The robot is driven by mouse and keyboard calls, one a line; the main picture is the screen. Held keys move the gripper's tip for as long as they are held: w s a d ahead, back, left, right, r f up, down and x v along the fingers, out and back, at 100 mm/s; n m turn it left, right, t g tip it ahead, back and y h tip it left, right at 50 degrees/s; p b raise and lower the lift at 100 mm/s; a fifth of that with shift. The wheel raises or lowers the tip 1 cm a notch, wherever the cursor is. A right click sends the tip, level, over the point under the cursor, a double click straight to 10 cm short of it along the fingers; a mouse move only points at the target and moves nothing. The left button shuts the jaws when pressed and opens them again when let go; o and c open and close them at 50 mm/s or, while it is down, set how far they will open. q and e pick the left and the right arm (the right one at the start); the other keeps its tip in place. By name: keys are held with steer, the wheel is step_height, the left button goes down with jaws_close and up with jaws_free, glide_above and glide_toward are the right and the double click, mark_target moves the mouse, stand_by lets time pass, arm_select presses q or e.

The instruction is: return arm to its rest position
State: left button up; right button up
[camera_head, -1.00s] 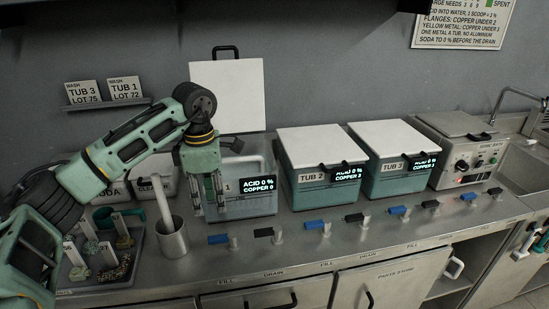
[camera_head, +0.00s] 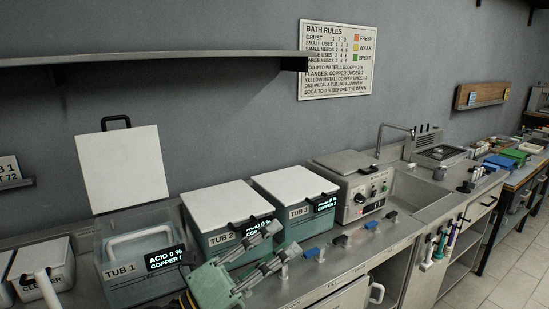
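My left gripper (camera_head: 288,239) is low in the middle of the head view, its green body (camera_head: 210,286) near the bottom edge. Its two grey fingers point up and to the right, apart, with nothing between them. They show in front of tub 2 (camera_head: 223,234) and hide part of its lower front and the counter there. The rest of my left arm is out of the picture. My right gripper is not in view.
Tub 1 (camera_head: 121,270) has its lid (camera_head: 124,168) raised; tub 2 and tub 3 (camera_head: 297,213) have white lids shut. A control unit (camera_head: 369,197) and a sink (camera_head: 418,190) stand to the right. A wall shelf (camera_head: 150,57) juts out at upper left.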

arm_select(q)
steer(key=w+a+f+n+t+y, duration=0.2)
steer(key=a+f+n+t+y, duration=0.3)
steer(key=n, duration=0.5)
steer(key=w+a+f+n+t+y, duration=0.1)
steer(key=a+f+n+t+y, duration=0.15)
steer(key=a+n+y, duration=0.55)
steer(key=s+a+f+n+g+y, duration=0.3)
steer(key=a+f+n+y, duration=0.2)
steer(key=f+n, duration=0.4)
steer(key=s+a+f+n+g, duration=0.1)
steer(key=s+f+n+g, duration=0.35)
steer(key=s+f, duration=0.75)
steer(key=s+a+f+n+g, duration=0.1)
steer(key=s+a+f+g, duration=0.1)
steer(key=s+f+g, duration=0.95)
steer(key=s+f+t, duration=0.1)
steer(key=s+f, duration=0.1)
steer(key=f, duration=0.9)
steer(key=s+f+t, duration=0.1)
steer(key=s+f, duration=0.1)
steer(key=f, duration=0.9)
steer(key=s+a+f, duration=0.2)
steer(key=s+f, duration=1.4)
steer(key=s, duration=0.1)
steer(key=shift+s+a+f+g+y, duration=0.2)
steer(key=shift+s+a+g+y, duration=0.1)
steer(key=shift+a+g+y, duration=0.15)
steer(key=shift+c, duration=0.4)
